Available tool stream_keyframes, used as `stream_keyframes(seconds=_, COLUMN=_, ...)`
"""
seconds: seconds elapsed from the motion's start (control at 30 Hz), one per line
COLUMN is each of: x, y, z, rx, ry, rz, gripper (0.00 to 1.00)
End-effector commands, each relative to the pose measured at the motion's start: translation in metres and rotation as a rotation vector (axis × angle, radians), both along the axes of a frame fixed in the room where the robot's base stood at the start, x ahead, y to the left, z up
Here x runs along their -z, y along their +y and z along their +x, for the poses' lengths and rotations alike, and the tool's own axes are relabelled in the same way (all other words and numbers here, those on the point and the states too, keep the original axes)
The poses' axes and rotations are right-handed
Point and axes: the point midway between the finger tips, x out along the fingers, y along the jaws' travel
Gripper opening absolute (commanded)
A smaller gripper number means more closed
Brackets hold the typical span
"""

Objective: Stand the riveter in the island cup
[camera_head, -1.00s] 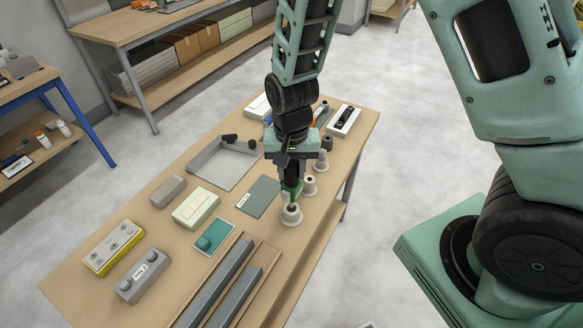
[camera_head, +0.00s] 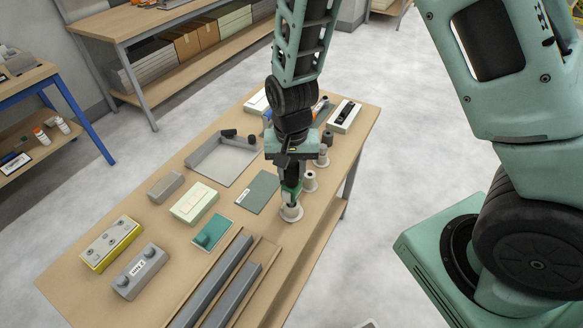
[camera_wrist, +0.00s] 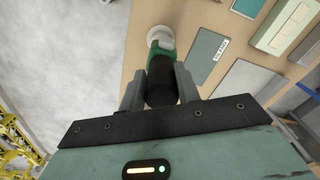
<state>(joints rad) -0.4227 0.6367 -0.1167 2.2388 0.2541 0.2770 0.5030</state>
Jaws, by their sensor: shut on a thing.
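My gripper (camera_head: 291,184) is shut on the riveter, a tool with a black grip (camera_wrist: 160,82) and a green head (camera_head: 291,196). The riveter hangs upright, head down, between the two grey fingers. Its lower end is at the mouth of a pale flared cup (camera_head: 291,214), the nearest in a row of cups along the table's right edge. The cup also shows in the wrist view (camera_wrist: 160,38). How deep the end sits inside is hidden. A grey-green plate (camera_wrist: 207,55) with a small label, apparently reading "ISLAND", lies beside this cup.
Two more cups (camera_head: 310,182) (camera_head: 322,160) stand just behind. A grey tray (camera_head: 222,163), a cream box (camera_head: 194,203), a teal block (camera_head: 212,233) and long grey rails (camera_head: 215,285) occupy the table (camera_head: 90,285). The floor to the right is open.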

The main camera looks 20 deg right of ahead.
Motion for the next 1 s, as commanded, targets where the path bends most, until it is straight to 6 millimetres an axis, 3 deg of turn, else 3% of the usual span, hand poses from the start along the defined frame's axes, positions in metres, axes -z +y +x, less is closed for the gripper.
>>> stream_keyframes(seconds=1.0, x=0.024, y=0.0, z=0.0, rx=0.0, ry=0.0, rz=0.0, gripper=0.0)
